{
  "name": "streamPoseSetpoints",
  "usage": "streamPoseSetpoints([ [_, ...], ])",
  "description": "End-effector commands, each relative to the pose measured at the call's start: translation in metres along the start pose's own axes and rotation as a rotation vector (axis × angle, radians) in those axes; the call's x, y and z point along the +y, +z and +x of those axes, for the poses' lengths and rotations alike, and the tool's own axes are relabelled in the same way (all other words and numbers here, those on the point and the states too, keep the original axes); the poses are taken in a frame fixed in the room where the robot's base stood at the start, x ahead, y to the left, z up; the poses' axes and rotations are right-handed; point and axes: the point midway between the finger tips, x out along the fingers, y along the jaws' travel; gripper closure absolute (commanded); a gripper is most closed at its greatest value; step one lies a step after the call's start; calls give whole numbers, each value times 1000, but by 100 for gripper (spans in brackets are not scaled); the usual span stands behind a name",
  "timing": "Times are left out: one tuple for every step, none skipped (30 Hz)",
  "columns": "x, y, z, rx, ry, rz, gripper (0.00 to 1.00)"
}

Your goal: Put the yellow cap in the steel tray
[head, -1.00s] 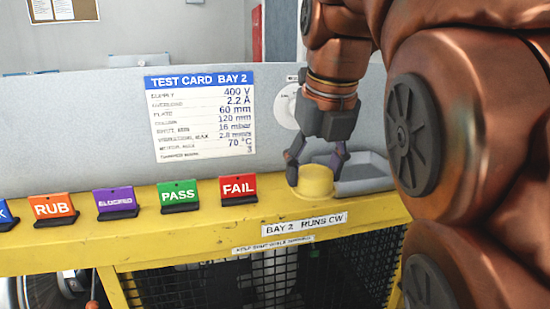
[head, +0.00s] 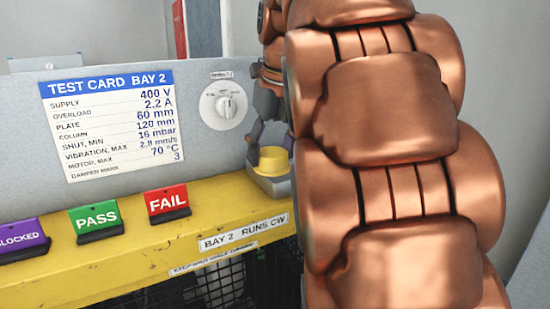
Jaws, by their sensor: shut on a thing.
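The yellow cap (head: 273,160) is a short round cylinder in the head view, right of centre, at the right part of the yellow bench ledge. My gripper (head: 272,145) is shut on the yellow cap, with a dark finger visible at its left side. My own arm hides the other finger and most of the gripper. The cap shows over the steel tray (head: 271,186), of which only the grey left end is visible. I cannot tell whether the cap touches the tray. My arm hides the rest of the tray.
The yellow ledge (head: 140,220) carries the red FAIL sign (head: 167,199), the green PASS sign (head: 95,217) and a purple sign (head: 22,238). A grey panel behind bears a test card (head: 115,122) and a rotary switch (head: 225,104). The ledge between FAIL and the tray is clear.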

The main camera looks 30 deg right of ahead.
Motion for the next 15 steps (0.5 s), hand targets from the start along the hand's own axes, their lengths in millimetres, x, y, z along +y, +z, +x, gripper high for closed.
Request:
streamPoseSetpoints([
  [-11, 5, 3, 1, 2, 2, 69],
  [-17, 7, 4, 0, 1, 1, 69],
  [-24, 10, 5, -1, 0, 2, 69],
  [-29, 12, 5, -2, -1, 1, 69],
  [-34, 14, 6, -2, -1, 0, 69],
  [-40, 16, 8, -1, -1, -1, 69],
  [-44, 18, 9, 0, -1, 0, 69],
  [-47, 19, 10, 0, 0, 0, 69],
  [-51, 21, 11, 1, -1, 0, 69],
  [-53, 21, 11, 1, -1, 0, 69],
  [-55, 22, 12, 1, -1, -1, 69],
  [-56, 22, 12, 0, -1, -1, 69],
  [-57, 23, 12, 0, -1, -2, 69],
  [-58, 23, 12, 0, -1, -2, 69],
  [-58, 23, 12, 0, -1, -2, 69],
])
